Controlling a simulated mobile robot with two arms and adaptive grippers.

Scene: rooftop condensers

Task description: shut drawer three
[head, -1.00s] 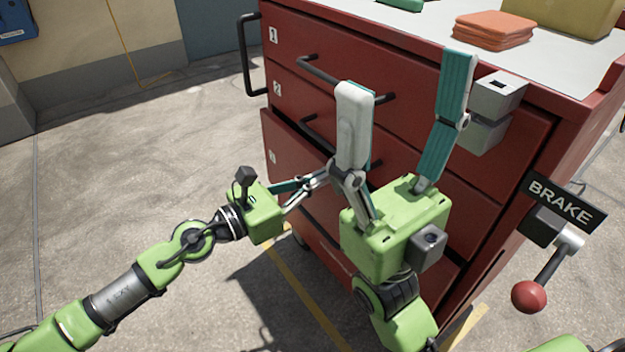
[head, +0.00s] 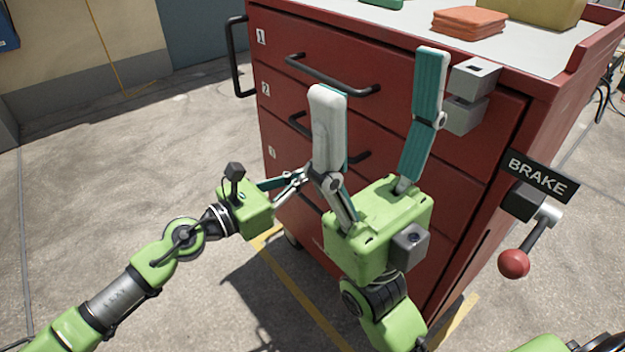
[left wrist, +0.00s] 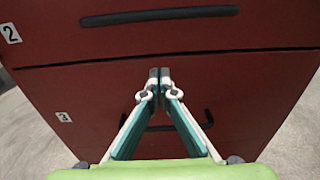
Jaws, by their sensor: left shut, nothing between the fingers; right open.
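Drawer three (head: 290,156) is the red front marked 3, low on the red cabinet; it looks flush with the fronts above it. Its number label (left wrist: 64,117) shows in the left wrist view. My left gripper (head: 301,177) is shut and empty, its fingers pointing at this front. In the left wrist view its tips (left wrist: 160,74) are at the upper part of drawer three; I cannot tell if they touch. The drawer's dark handle (left wrist: 160,128) is partly hidden behind the fingers. My right gripper (head: 378,78) is open and empty in front of the upper drawers, hiding part of the cabinet.
Drawer one's handle (head: 332,75) and drawer two's handle (left wrist: 160,15) stick out above. A grey box-shaped fitting (head: 468,97) is at the upper right of the front. A brake lever with a red knob (head: 514,263) projects at right. Floor at left is clear.

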